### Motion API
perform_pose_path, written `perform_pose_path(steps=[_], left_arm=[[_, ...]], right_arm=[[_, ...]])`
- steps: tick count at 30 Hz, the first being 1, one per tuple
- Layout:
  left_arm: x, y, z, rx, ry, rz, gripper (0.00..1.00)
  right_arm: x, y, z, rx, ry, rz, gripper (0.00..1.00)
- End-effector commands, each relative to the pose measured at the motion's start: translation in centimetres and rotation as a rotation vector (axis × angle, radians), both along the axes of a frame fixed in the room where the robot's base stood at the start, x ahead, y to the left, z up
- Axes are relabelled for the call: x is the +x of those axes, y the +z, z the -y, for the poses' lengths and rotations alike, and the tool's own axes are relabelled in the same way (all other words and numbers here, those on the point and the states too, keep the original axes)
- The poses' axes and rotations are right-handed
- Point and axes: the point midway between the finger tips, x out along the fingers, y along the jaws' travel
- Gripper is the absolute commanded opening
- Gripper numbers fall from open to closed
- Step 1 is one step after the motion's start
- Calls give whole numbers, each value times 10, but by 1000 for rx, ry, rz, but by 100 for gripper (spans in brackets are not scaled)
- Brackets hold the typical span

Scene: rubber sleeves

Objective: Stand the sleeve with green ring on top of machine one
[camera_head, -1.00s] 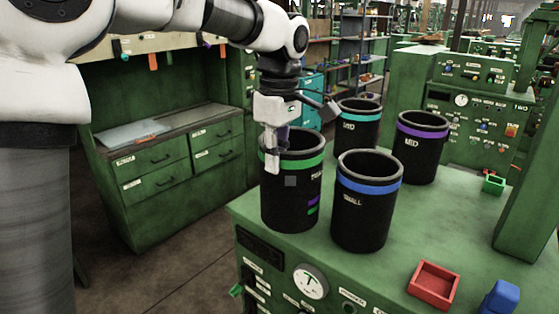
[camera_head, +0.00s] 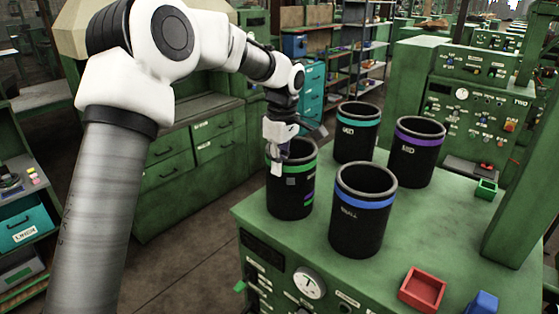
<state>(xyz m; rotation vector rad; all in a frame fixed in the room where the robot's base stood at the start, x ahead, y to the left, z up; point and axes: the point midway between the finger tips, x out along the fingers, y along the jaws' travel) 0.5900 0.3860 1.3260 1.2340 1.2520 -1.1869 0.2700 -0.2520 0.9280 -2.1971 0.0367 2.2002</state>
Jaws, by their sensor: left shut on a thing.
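The black sleeve with the green ring (camera_head: 292,205) is upright at the left of the green machine top (camera_head: 290,235) in front of me. My left gripper (camera_head: 277,163) comes down from above and is shut on the near left part of its rim. The gripper hides part of the ring. I cannot tell whether the sleeve's base touches the top. This machine's number is not readable. My right gripper is not in view.
Sleeves with blue (camera_head: 362,225), turquoise (camera_head: 357,135) and purple (camera_head: 416,155) rings stand close by. A red tray (camera_head: 422,290), a blue block (camera_head: 483,303) and a green tray (camera_head: 486,189) lie to the right. A machine marked TWO (camera_head: 475,115) stands behind.

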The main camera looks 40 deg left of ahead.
Motion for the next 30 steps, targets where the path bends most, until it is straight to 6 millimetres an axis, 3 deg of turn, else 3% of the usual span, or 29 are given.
perform_pose_path(steps=[2, 5, 17, 20, 30], left_arm=[[1, 0, 0, 1, 0, 3, 0], [0, -1, 0, 0, 0, 0, 34], [1, 5, 1, 1, 0, 3, 35], [1, 20, 2, 1, 0, 5, 35], [2, 104, 5, 1, 1, 4, 35]], right_arm=[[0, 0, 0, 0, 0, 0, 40], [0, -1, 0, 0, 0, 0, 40], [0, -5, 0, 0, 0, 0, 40], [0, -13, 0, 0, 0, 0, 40], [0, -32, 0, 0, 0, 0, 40]])
